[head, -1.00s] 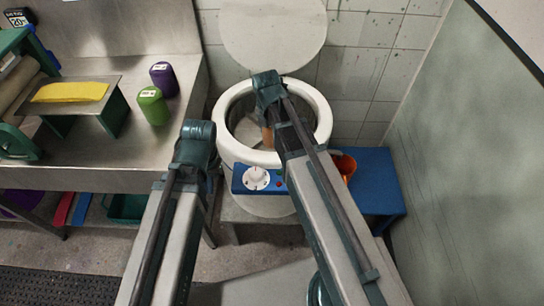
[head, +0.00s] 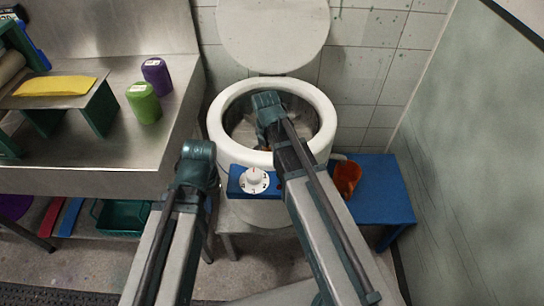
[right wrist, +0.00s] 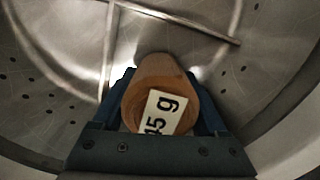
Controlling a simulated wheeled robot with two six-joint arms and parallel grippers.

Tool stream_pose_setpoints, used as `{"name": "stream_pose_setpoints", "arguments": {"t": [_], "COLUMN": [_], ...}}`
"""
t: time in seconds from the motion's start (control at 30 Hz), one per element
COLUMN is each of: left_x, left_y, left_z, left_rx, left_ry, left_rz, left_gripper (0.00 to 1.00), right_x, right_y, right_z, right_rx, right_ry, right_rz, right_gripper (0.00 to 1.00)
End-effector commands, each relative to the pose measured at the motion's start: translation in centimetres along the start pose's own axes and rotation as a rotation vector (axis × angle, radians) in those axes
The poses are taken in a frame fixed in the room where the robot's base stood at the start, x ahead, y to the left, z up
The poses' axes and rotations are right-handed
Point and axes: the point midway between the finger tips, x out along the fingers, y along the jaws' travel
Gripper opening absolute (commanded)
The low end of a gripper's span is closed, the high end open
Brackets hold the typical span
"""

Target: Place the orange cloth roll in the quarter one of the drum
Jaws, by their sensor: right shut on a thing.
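The white drum (head: 214,125) stands open in the head view, its round lid raised against the tiles. My right gripper (head: 266,140) reaches over and into its mouth. In the right wrist view my right gripper (right wrist: 160,108) is shut on the orange cloth roll (right wrist: 160,68), which has a white label on its end. The roll is inside the drum, above the perforated metal floor (right wrist: 50,50) with raised divider bars. I cannot tell which quarter it is over. In the head view the roll is mostly hidden by the gripper. My left gripper (head: 197,152) hangs in front of the drum; its jaws are unclear.
A blue panel with a white dial (head: 254,180) is on the drum's front. A blue stand (head: 385,190) with an orange jug (head: 346,177) is at the right. A steel counter (head: 90,180) at the left holds a green tin (head: 143,103), a purple tin (head: 157,75) and a yellow cloth (head: 55,86).

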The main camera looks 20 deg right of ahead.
Motion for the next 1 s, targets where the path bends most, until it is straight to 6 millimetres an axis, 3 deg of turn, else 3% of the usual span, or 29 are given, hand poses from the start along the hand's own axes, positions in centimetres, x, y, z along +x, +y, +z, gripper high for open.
{"name": "stream_pose_setpoints", "arguments": {"t": [0.37, 0.4, 0.47, 0.8, 1.0], "left_x": [0.5, 0.4, 0.3, 0.2, -0.8], "left_y": [0.0, 0.0, 0.0, 0.0, -0.1], "left_z": [0.0, 0.0, 0.0, 0.0, 0.1], "left_rx": [0.0, 0.0, 0.0, 0.0, 0.0], "left_ry": [0.0, 0.0, 0.0, 0.0, 0.0], "left_rz": [0.0, 0.0, 0.0, 0.0, 0.0], "left_gripper": [0.0, 0.0, 0.0, 0.0, 0.0], "right_x": [0.5, 0.4, 0.3, 0.2, -0.8], "right_y": [0.0, 0.0, 0.0, 0.0, 0.0], "right_z": [-0.1, -0.1, 0.0, 0.0, 0.0], "right_rx": [0.0, 0.0, 0.0, 0.0, 0.0], "right_ry": [0.0, 0.0, 0.0, 0.0, 0.0], "right_rz": [0.0, 0.0, 0.0, 0.0, 0.0], "right_gripper": [0.04, 0.79, 0.88, 0.88, 0.88]}}
